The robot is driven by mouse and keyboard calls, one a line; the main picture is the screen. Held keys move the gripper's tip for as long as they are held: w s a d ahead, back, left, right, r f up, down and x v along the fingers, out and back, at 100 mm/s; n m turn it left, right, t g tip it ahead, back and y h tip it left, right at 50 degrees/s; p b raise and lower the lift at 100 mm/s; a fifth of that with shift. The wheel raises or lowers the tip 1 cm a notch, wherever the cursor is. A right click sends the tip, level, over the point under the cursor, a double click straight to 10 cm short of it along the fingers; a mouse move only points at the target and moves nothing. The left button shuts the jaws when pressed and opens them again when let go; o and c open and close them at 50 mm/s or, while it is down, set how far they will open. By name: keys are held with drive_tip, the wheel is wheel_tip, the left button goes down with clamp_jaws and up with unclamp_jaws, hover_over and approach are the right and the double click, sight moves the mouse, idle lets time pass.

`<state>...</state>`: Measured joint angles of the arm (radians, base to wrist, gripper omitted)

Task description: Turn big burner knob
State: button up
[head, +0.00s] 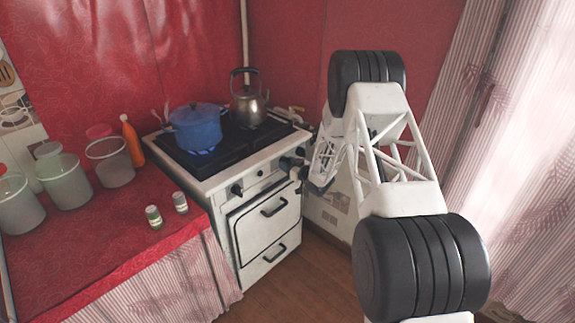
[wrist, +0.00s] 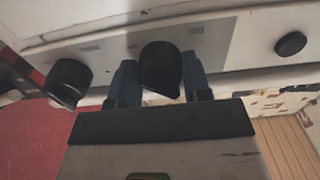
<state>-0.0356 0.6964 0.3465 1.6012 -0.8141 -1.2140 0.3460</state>
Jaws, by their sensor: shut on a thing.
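The white stove (head: 262,198) stands in the corner with black knobs on its front panel. My gripper (head: 297,168) is at the right part of that panel. In the wrist view my gripper (wrist: 160,88) has its two dark blue fingers on either side of a black knob (wrist: 160,68) and is shut on it. A second black knob (wrist: 68,82) is to the left, apart from the fingers; it also shows in the head view (head: 237,189). In the head view the held knob is hard to make out beside the gripper.
A blue pot (head: 197,128) with a blue glow under it and a metal kettle (head: 249,106) stand on the stove top. A small round black button (wrist: 290,44) is right of the held knob. Jars and an orange bottle (head: 132,140) stand on the red counter (head: 95,235).

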drive_tip(key=n, duration=0.4)
drive_tip(key=shift+n, duration=1.8)
drive_tip(key=o, duration=0.9)
drive_tip(key=shift+w+r+m, duration=0.1)
drive_tip(key=shift+m, duration=0.2)
